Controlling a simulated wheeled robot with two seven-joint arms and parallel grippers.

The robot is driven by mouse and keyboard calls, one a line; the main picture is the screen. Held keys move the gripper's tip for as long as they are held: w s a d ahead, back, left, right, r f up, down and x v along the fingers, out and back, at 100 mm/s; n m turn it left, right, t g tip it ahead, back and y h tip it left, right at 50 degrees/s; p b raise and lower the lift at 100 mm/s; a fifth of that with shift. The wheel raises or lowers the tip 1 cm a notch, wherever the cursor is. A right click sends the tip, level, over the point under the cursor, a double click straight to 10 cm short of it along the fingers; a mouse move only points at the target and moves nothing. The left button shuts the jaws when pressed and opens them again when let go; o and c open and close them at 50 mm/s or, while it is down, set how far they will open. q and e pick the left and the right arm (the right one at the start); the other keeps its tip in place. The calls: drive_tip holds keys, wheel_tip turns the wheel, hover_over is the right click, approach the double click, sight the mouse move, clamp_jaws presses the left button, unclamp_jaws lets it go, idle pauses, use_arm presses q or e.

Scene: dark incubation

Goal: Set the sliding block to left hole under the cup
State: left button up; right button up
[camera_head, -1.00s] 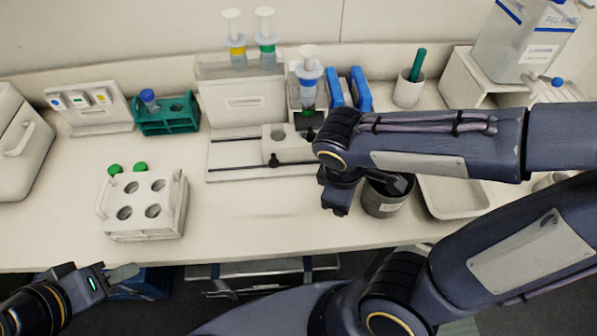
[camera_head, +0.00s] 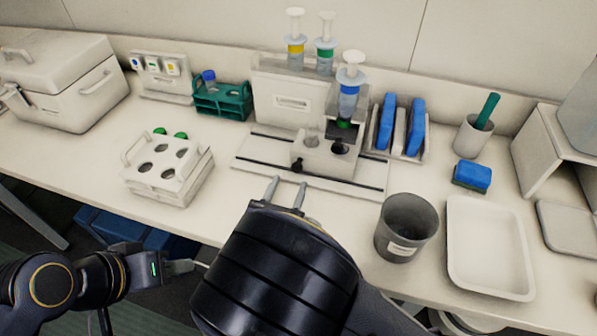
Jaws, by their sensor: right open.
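The white sliding block (camera_head: 325,158) sits on the rails of a white base plate (camera_head: 255,160). Its left hole (camera_head: 311,139) seems to hold something clear; its right hole (camera_head: 340,147) looks dark. A black knob (camera_head: 298,166) projects from its front left. The clear cup with a blue band and white plunger (camera_head: 348,92) stands in a holder above the block's right end, over the right hole. My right gripper (camera_head: 286,190) is open and empty, in front and left of the knob, apart from it. My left gripper (camera_head: 185,266) is low at the table's front edge, away from the block; its jaw gap is unclear.
A white tube rack (camera_head: 168,172) stands left of the block, a green rack (camera_head: 222,100) behind it. A grey bin (camera_head: 406,228) and white tray (camera_head: 490,248) are at right. Yellow and green banded plungers (camera_head: 296,40) stand behind. Table between rack and rails is clear.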

sight(296, 169)
drive_tip(key=x, duration=0.5)
drive_tip(key=shift+w+d, duration=0.15)
drive_tip(key=shift+w, duration=0.05)
clamp_jaws()
